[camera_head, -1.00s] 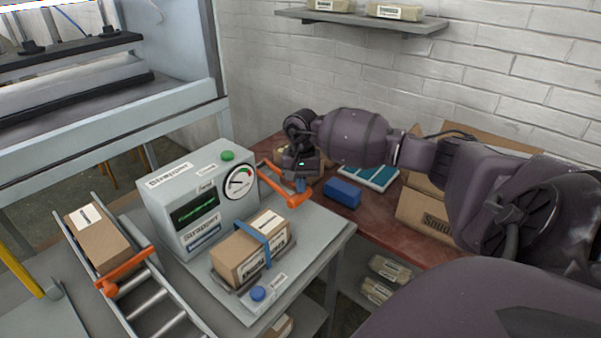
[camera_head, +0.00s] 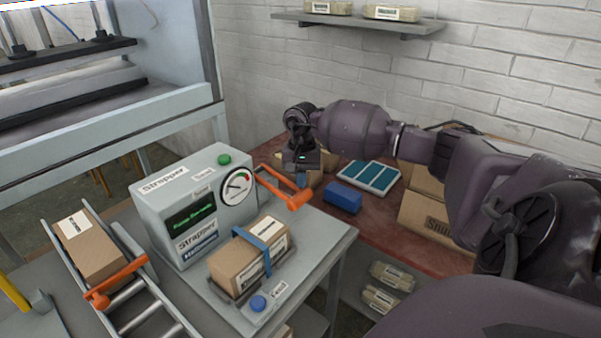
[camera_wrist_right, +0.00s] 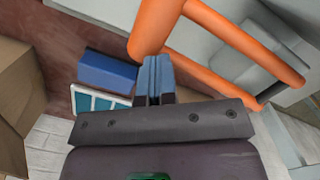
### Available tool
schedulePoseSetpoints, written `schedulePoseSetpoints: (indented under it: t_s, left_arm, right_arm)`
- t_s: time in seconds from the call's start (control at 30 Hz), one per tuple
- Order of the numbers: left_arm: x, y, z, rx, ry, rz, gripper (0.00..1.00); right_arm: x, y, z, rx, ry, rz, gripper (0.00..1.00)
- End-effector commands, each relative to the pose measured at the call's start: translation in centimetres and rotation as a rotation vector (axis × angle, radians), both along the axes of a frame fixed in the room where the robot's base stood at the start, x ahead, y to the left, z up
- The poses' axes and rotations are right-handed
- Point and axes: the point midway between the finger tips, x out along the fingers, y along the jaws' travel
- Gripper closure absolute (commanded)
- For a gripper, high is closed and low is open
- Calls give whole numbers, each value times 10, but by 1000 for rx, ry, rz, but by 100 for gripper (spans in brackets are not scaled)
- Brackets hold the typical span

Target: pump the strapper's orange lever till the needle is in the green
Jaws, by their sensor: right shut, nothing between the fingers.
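The grey strapper (camera_head: 172,205) stands on the bench with its orange lever (camera_head: 284,189) sticking out to the right. Its round gauge (camera_head: 238,187) has a white face with a dark needle; the picture is too small to read the needle surely against the colours. My right gripper (camera_head: 303,181) is just behind the lever's outer end, shut and empty, blue fingers pointing down. In the right wrist view, the shut fingers (camera_wrist_right: 155,76) are beside the orange lever bars (camera_wrist_right: 240,40), with nothing held. My left gripper is not in view.
A blue block (camera_head: 343,197) and a blue-panelled tray (camera_head: 371,176) lie on the red bench. Another carton (camera_head: 92,247) rests on the roller track at left.

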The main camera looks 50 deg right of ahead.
Motion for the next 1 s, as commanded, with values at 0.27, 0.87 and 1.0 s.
schedulePoseSetpoints:
  t_s: [0.27,0.87,1.0]
  left_arm:
    - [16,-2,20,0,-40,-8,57]
    - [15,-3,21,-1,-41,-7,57]
    - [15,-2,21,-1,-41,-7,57]
  right_arm:
    - [2,-3,33,-3,-3,0,100]
    - [7,-8,107,-1,1,0,100]
    - [7,-8,107,0,0,0,100]
